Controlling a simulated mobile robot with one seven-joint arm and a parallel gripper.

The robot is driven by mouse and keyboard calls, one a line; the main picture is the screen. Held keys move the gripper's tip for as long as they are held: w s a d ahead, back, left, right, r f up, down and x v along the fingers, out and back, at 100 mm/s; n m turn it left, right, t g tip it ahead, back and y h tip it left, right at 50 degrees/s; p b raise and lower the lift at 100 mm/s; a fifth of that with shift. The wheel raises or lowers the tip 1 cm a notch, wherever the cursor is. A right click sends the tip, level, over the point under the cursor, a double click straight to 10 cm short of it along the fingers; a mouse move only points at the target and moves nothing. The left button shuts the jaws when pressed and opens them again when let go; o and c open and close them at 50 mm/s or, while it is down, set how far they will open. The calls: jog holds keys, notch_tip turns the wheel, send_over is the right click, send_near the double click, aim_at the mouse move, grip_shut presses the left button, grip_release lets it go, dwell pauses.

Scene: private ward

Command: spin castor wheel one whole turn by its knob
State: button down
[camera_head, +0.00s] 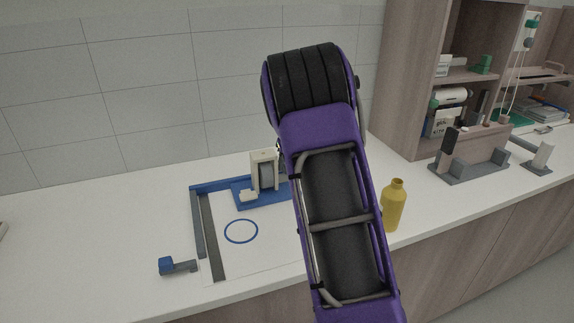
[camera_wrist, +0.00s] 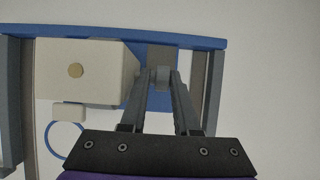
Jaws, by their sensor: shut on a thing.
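The castor unit (camera_head: 264,168) stands on a blue base (camera_head: 246,206) on the counter, with a cream housing and a grey wheel face. In the wrist view its cream housing (camera_wrist: 98,88) is seen close up, left of my fingers. A small grey knob (camera_wrist: 162,76) sits between my fingertips, in front of a grey part that may be the wheel's edge. My gripper (camera_wrist: 161,84) is shut on the knob. In the head view my purple arm hides the gripper and the right end of the base. The wheel's turn angle cannot be told.
A blue and grey frame (camera_head: 205,235) borders the work area, with a blue ring (camera_head: 241,231) lying inside. A blue-ended grey piece (camera_head: 167,265) lies at left. A yellow bottle (camera_head: 394,204) stands right of my arm. Shelves (camera_head: 413,80) stand at the back right.

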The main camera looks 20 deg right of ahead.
jog(key=g, duration=0.3)
jog(key=shift+w+f+g, duration=0.1)
jog(key=shift+w+g, duration=0.2)
jog(key=shift+w, duration=0.1)
jog(key=shift+w+g, duration=0.15)
jog(key=shift+g, duration=0.75)
jog(key=shift+f+g, duration=0.15)
jog(key=shift+g, duration=0.45)
jog(key=c, duration=0.6)
grip_release()
jog(key=shift+c, duration=0.2)
jog(key=shift+w, duration=0.1)
jog(key=shift+a+r, duration=0.15)
jog(key=shift+r, duration=0.2)
jog(key=shift+t, duration=0.6)
